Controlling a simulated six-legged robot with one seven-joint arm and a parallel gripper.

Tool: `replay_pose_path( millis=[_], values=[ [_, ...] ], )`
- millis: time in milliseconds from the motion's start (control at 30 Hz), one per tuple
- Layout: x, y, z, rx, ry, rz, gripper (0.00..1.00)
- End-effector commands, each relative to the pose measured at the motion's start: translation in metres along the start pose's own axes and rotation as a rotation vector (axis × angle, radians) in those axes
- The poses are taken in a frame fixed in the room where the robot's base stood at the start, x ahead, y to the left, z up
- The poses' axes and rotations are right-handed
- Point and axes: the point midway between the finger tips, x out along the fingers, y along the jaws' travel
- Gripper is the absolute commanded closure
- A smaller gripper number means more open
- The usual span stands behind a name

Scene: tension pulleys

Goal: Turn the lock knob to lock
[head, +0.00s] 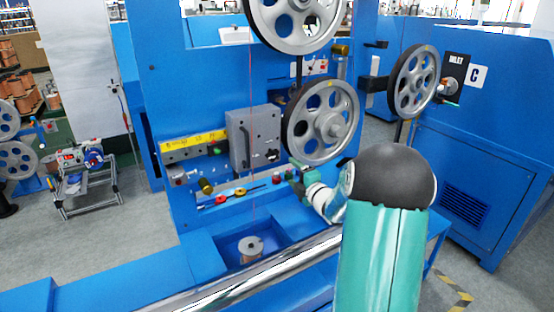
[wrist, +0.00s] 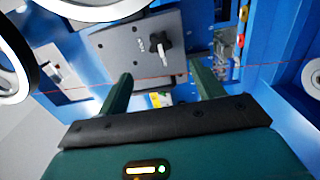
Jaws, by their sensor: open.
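The lock knob is a small black knob with a pale lever (wrist: 165,45) on a grey box panel in the wrist view. In the head view it is a small dark knob (head: 272,155) low on the front of the grey box (head: 241,135). My gripper (wrist: 160,72) is open, its two green fingers apart with nothing held. The knob appears beyond the fingertips, above the gap between them, and seems apart from them. In the head view my gripper (head: 296,176) is small, to the lower right of the knob, and its fingers are hard to make out.
A large grey spoked pulley (head: 320,122) stands just right of the box, close above my arm. A yellow-labelled bar (head: 194,143) is left of the box. A thin red wire (head: 251,90) runs vertically before the box to a spool (head: 251,248) below.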

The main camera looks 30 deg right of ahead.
Motion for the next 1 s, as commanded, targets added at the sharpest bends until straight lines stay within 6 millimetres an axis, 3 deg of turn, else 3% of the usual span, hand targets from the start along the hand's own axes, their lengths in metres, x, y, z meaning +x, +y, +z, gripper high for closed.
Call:
replay_pose_path(
  millis=[500, 700, 967, 1000],
  values=[
    [0.100, 0.000, 0.002, 0.002, 0.001, 0.001, 0.33],
    [0.115, 0.000, 0.002, 0.002, 0.000, -0.001, 0.33],
    [0.116, 0.000, 0.002, 0.002, 0.000, -0.001, 0.33],
    [0.115, 0.000, 0.002, 0.002, 0.000, -0.001, 0.41]
  ],
)
